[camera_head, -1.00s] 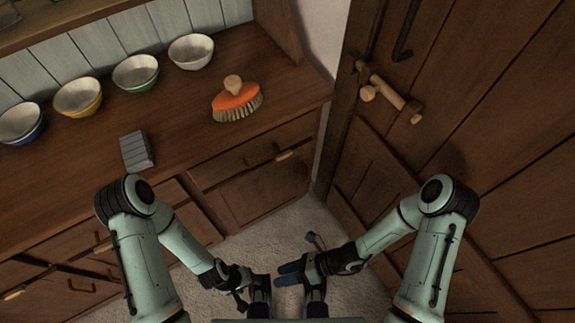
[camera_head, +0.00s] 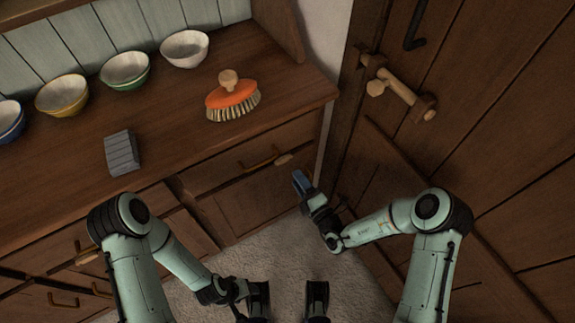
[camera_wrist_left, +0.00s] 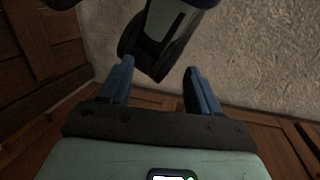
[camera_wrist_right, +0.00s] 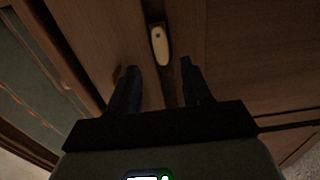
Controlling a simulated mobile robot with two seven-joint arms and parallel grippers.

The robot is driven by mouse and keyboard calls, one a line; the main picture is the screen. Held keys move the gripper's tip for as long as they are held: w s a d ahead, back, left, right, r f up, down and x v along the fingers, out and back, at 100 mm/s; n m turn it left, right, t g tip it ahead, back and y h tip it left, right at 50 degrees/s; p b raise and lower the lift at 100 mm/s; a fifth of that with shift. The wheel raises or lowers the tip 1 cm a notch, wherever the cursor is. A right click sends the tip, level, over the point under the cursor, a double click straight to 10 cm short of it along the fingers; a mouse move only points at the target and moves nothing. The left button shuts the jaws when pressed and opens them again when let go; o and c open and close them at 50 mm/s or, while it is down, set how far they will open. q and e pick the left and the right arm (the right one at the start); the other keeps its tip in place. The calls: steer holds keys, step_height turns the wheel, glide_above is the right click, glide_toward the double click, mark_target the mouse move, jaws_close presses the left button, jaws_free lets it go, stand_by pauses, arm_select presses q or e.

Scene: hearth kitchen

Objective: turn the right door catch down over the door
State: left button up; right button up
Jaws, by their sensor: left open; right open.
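The right door catch is a small pale wooden turn-piece (camera_head: 283,159) on the dresser front, right of a curved handle. In the head view it lies roughly sideways, along the cabinet front. In the right wrist view the catch (camera_wrist_right: 160,45) shows with a dark pivot near one end, just beyond and between the fingertips. My right gripper (camera_head: 300,181) is open and empty, a little below and right of the catch, apparently not touching it. My left gripper (camera_wrist_left: 157,75) is open and empty, low over the floor; its fingers are hard to see in the head view.
The dresser top (camera_head: 180,135) holds an orange brush (camera_head: 232,97), a grey block (camera_head: 122,153) and several bowls. Another pale catch (camera_head: 88,257) sits at the dresser's left. A dark plank door (camera_head: 480,110) with a wooden bolt (camera_head: 395,86) stands at right.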

mark_target(285, 162)
arm_select(q)
steer(key=shift+w+a+f+t+b, duration=0.2)
steer(key=shift+w+a+f+b, duration=0.1)
steer(key=shift+w+f, duration=0.25)
steer(key=shift+w+a+f+t+b, duration=0.2)
steer(key=shift+w+a+f+b, duration=0.15)
steer(key=shift+w, duration=0.25)
arm_select(e)
steer(key=x, duration=0.7)
steer(key=shift+w+a, duration=0.1)
steer(key=shift+w, duration=0.05)
arm_select(q)
steer(key=shift+d, duration=0.1)
arm_select(e)
jaws_close()
